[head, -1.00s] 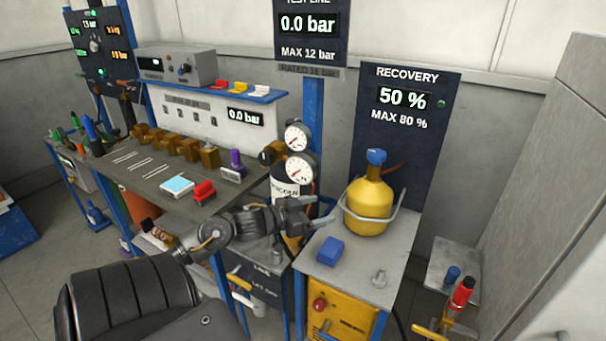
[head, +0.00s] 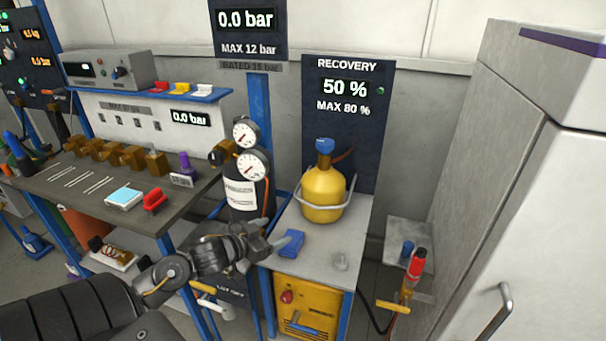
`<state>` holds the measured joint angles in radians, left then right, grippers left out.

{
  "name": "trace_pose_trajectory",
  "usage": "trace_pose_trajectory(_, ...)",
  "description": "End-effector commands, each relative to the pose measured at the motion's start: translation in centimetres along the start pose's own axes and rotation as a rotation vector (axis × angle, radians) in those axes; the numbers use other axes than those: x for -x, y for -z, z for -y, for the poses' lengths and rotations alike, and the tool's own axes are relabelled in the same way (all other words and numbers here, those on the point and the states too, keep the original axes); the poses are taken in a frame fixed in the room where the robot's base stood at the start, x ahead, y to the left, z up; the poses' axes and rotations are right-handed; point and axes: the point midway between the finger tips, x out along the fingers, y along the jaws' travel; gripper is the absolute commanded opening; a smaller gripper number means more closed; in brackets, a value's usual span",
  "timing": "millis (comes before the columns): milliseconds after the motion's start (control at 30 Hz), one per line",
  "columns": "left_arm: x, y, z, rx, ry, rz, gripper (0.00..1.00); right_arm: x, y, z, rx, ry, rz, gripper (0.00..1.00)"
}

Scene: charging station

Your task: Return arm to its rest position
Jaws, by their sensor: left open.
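My left arm comes in from the lower left. Its gripper (head: 272,246) is open, with nothing seen between its fingers. In the picture it lies in front of the left edge of the recovery table (head: 343,238), close beside a blue block (head: 291,242) on that table. I cannot tell whether it touches the block. The arm partly hides the space between the workbench and the recovery table. My right gripper is not in view.
A yellow cylinder (head: 322,195) stands on the recovery table. A dark cylinder with gauges (head: 248,190) stands behind my gripper. The workbench (head: 105,196) is at left, carrying brass fittings. A grey cabinet (head: 500,150) and a red-topped tool (head: 417,265) are at right.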

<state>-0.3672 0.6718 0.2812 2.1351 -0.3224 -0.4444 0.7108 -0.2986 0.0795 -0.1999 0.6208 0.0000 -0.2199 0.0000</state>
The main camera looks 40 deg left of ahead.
Motion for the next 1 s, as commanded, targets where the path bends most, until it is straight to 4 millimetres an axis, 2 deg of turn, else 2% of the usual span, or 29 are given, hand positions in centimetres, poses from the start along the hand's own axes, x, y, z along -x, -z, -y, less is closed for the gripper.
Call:
trace_pose_trajectory(233,0.1,-0.3,-0.2,0.001,0.003,0.007,0.75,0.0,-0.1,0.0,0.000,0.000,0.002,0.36)
trace_pose_trajectory(367,0.8,-3.2,-2.3,0.001,0.041,0.093,0.75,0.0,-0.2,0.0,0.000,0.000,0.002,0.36)
trace_pose_trajectory(500,3.6,-9.1,-7.5,-0.003,0.095,0.316,0.75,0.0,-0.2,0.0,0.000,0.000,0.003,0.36)
trace_pose_trajectory(600,6.2,-12.3,-11.3,-0.006,0.096,0.480,0.75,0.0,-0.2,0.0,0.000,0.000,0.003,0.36)
trace_pose_trajectory(800,10.8,-15.6,-17.2,-0.006,0.038,0.717,0.75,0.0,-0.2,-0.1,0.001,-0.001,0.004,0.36)
trace_pose_trajectory(1000,15.1,-17.0,-22.1,0.005,-0.059,0.896,0.75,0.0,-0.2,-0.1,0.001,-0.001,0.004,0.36)
